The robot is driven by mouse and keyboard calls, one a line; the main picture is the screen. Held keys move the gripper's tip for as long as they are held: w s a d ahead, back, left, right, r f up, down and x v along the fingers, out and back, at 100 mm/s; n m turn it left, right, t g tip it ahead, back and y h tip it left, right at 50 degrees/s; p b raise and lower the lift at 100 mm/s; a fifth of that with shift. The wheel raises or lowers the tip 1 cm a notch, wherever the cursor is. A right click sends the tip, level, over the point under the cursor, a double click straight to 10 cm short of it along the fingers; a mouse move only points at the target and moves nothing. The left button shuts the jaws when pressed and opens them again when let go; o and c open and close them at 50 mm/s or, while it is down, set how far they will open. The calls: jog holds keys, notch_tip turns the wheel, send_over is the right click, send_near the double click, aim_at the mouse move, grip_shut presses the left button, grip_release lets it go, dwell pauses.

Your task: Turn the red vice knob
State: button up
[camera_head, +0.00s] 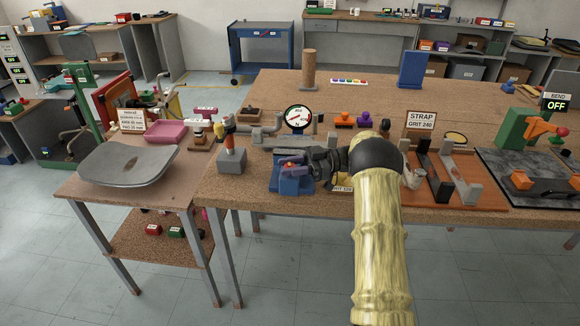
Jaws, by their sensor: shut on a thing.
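A small blue vice (291,186) stands at the front edge of the large wooden workbench. A small reddish part, seemingly the red vice knob (288,160), shows at the top of the vice, mostly hidden by my fingers. My dark gripper (298,165) reaches in from the right, low over the vice, and is shut on this part. The exact grip and the knob's angle are too small to tell. My pale gold arm covers the bench to the right of the vice.
A grey block with an orange-red-topped post (230,150) stands left of the vice. A round dial gauge (298,119) and grey pipe fittings stand behind it. The bench's middle back is mostly clear.

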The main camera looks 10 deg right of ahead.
jog(key=shift+w+d+r, duration=0.1)
jog(key=shift+w+r, duration=0.1)
jog(key=shift+r, duration=0.15)
jog(key=o, duration=0.9)
jog(key=shift+w+f, duration=0.1)
jog(key=shift+c, duration=0.2)
jog(key=shift+o, duration=0.6)
jog(key=shift+f, duration=0.1)
jog(key=d+b, duration=0.1)
jog(key=d, duration=1.1)
jog(key=shift+s, duration=0.2)
jog(key=shift+w, duration=0.1)
